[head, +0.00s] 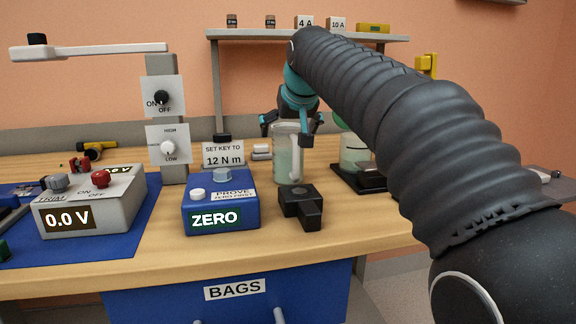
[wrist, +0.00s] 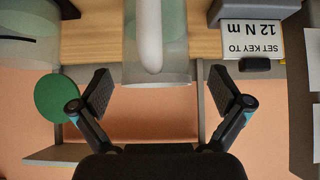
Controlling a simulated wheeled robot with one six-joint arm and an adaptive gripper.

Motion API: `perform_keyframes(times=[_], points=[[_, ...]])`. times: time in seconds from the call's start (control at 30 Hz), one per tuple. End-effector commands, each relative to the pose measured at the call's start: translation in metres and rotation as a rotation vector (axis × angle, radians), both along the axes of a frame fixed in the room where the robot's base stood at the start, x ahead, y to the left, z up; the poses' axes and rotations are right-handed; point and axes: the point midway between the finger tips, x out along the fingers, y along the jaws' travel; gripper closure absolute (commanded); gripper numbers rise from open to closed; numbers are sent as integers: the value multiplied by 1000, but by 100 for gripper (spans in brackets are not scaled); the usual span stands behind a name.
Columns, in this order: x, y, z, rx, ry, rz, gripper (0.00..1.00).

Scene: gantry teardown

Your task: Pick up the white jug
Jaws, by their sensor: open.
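The white jug (head: 286,165) is a pale, translucent, upright vessel with a thick white handle, standing on the bench behind the blue ZERO box. In the wrist view the jug (wrist: 173,72) shows at top centre with its handle toward me. My gripper (head: 287,130) is open at the jug's upper part. In the wrist view its fingers (wrist: 160,86) stand either side of the jug's rim, with a visible gap on each side. My gripper hides part of the rim in the head view.
A blue ZERO box (head: 220,205) and a black block (head: 300,203) stand in front of the jug. The "SET KEY TO 12 N m" sign (head: 223,155) is to its left. A similar vessel (head: 354,155) on a black stand is to its right. A shelf (head: 240,34) runs behind.

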Motion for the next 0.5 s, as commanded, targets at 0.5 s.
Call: perform_keyframes(times=[0.5], points=[[27,3,-34,1,0,-1,0]])
